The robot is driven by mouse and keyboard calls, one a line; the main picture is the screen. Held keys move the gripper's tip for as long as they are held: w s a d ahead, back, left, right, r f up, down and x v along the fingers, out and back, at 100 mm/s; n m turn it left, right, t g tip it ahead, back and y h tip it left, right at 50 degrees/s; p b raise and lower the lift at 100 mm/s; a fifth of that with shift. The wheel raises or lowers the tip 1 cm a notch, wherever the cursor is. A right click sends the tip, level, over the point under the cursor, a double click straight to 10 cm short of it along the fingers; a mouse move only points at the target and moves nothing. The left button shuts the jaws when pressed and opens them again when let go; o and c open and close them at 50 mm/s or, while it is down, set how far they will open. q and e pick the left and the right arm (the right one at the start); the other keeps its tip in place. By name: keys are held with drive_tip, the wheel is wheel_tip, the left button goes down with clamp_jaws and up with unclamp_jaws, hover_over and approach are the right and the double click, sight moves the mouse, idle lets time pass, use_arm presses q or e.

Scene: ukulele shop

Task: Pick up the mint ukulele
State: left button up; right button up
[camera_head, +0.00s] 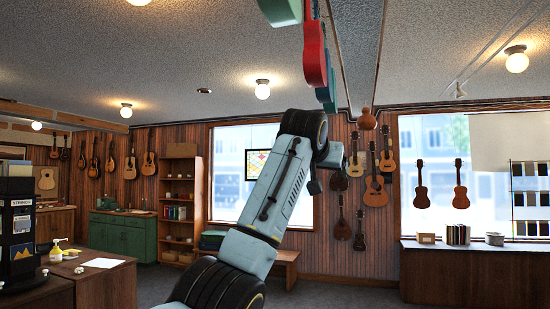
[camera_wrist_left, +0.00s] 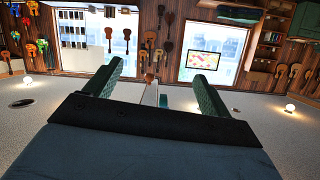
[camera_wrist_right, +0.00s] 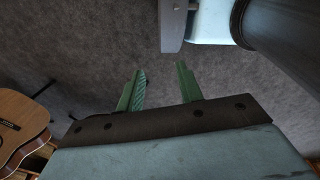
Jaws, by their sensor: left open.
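A mint-green ukulele body (camera_head: 281,10) hangs from the ceiling at the top edge of the head view, cut off by the frame. A second teal-green one (camera_head: 327,92) hangs lower, partly behind a red ukulele (camera_head: 315,55); I cannot tell for sure which is the mint one. My left gripper (camera_head: 316,184) is raised mid-view below the hanging row, touching nothing visible. In the left wrist view (camera_wrist_left: 158,70) its green fingers are open and empty, with a small teal shape (camera_wrist_left: 164,102) beyond them. My right gripper (camera_wrist_right: 160,68) is open and empty above grey carpet.
More instruments hang on the wood wall, including a guitar (camera_head: 375,190). A brown counter (camera_head: 455,275) stands at the right and a desk (camera_head: 105,275) at the left. A guitar (camera_wrist_right: 20,130) is left of my right gripper. A bench (camera_head: 287,262) stands behind my left arm.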

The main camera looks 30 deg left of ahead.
use_arm(q)
drive_tip(key=s+r+n+t+p, duration=0.1)
drive_tip(key=s+r, duration=0.5)
drive_tip(key=r, duration=0.4)
drive_tip(key=s+r+t+p, duration=0.1)
drive_tip(key=s+r, duration=0.5)
drive_tip(key=r, duration=0.4)
drive_tip(key=n+t+y+p, duration=0.1)
drive_tip(key=t+p, duration=0.1)
approach(273, 2)
wheel_tip(273, 2, up, 2)
drive_tip(key=w, duration=0.3)
drive_tip(key=p+x, duration=0.1)
drive_tip(key=x, duration=0.1)
drive_tip(key=p+x, duration=0.1)
drive_tip(key=x, duration=0.1)
drive_tip(key=p+x, duration=0.2)
drive_tip(key=shift+w+a+r, duration=0.25)
drive_tip(key=shift+a+r, duration=0.05)
drive_tip(key=shift+a, duration=0.2)
drive_tip(key=shift+w+f, duration=0.1)
drive_tip(key=shift+w, duration=0.2)
drive_tip(key=shift+s, duration=0.1)
drive_tip(key=c, duration=1.8)
use_arm(e)
wheel_tip(273, 2, up, 9)
drive_tip(key=a, duration=0.1)
drive_tip(key=shift+s, duration=0.2)
